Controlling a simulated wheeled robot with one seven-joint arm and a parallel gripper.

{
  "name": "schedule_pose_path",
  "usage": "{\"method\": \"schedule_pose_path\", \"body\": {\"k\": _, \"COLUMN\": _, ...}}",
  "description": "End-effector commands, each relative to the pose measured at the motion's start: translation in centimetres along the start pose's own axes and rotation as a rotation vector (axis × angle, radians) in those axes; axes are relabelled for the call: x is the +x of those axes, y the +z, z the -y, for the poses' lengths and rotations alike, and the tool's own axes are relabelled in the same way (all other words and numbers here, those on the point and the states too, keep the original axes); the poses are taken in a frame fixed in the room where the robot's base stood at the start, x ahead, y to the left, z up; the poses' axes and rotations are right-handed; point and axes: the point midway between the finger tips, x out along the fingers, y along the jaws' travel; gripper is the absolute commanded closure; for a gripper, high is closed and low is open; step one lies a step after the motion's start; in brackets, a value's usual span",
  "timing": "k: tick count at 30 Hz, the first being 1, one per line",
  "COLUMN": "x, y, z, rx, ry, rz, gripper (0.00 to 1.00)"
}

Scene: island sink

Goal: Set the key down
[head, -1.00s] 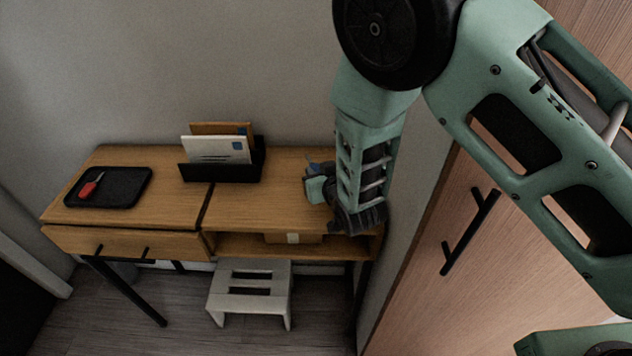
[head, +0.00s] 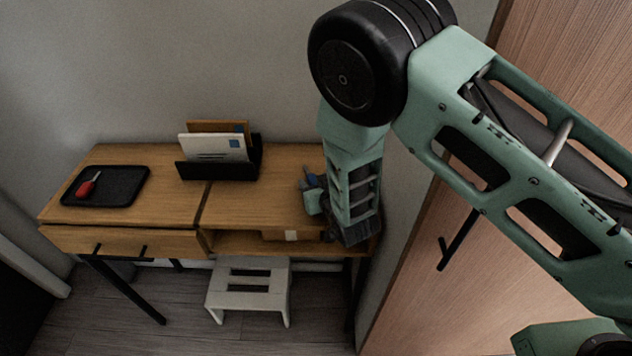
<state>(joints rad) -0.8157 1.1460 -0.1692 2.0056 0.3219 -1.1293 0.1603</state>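My gripper (head: 314,197) is mostly hidden behind my own forearm, over the right part of the wooden desk (head: 255,207). Its fingertips do not show clearly, so I cannot tell whether it is open or shut. A small blue patch shows at its edge; I cannot tell whether that is part of the gripper or something held. No key can be made out for certain. A small red-handled object (head: 86,188) with a greyish tip lies on the black tray (head: 127,190) at the desk's left; it is too small to identify surely.
A black letter holder (head: 217,170) with envelopes stands at the back middle of the desk. The desktop in front of it is bare. A small box (head: 284,235) lies in the open shelf below. A grey step stool (head: 248,290) stands underneath. A wooden door (head: 450,290) is at right.

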Motion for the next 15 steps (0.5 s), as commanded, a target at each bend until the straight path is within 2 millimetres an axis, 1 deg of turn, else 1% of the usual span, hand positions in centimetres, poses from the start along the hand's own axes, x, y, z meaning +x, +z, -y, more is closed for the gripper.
{"method": "schedule_pose_path", "body": {"k": 4, "x": 0.0, "y": -0.1, "z": 0.0, "rx": 0.0, "ry": 0.0, "rz": 0.0, "gripper": 0.53}}
{"method": "schedule_pose_path", "body": {"k": 7, "x": -0.2, "y": -0.5, "z": 0.0, "rx": 0.0, "ry": 0.0, "rz": 0.0, "gripper": 0.53}}
{"method": "schedule_pose_path", "body": {"k": 8, "x": -0.4, "y": -0.3, "z": 0.0, "rx": 0.0, "ry": 0.0, "rz": 0.001, "gripper": 0.53}}
{"method": "schedule_pose_path", "body": {"k": 11, "x": -1.8, "y": -0.1, "z": 0.0, "rx": 0.0, "ry": 0.0, "rz": 0.002, "gripper": 0.53}}
{"method": "schedule_pose_path", "body": {"k": 15, "x": -4.8, "y": -0.1, "z": 0.0, "rx": -0.001, "ry": -0.001, "rz": 0.002, "gripper": 0.53}}
